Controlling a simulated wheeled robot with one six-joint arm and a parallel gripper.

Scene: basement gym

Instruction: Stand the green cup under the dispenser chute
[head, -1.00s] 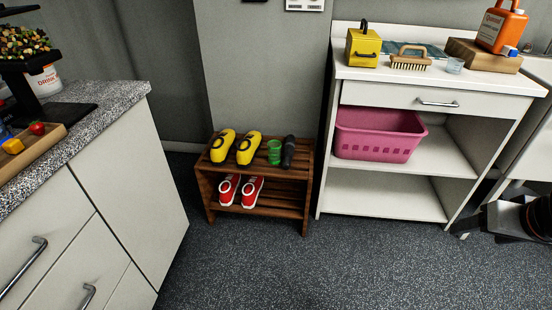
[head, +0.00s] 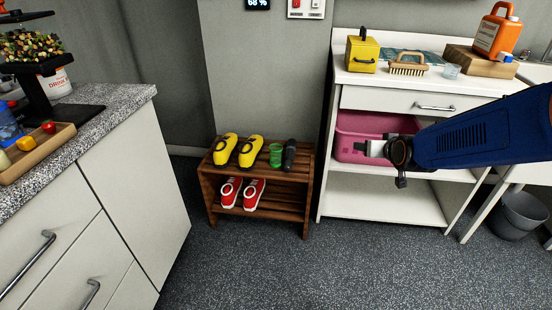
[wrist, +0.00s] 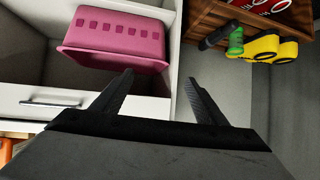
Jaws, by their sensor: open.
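The green cup (head: 276,154) stands on the top of a wooden shoe rack, between a yellow shoe and a dark bottle. It also shows in the wrist view (wrist: 235,42), at the upper right. My gripper (head: 364,148) is in front of the pink basket in the head view, to the right of the cup and apart from it. In the wrist view its two fingers (wrist: 158,88) are spread with nothing between them. The dispenser (head: 38,62), filled with mixed pieces, stands on the speckled counter at the left. Its chute is not clearly visible.
The wooden rack (head: 210,188) holds yellow shoes (head: 237,150) above and red shoes (head: 242,193) below. The dark bottle (head: 290,154) stands close beside the cup. A pink basket (head: 350,125) sits in the white cabinet (head: 385,204). A wooden tray (head: 50,142) lies on the counter. The floor between is clear.

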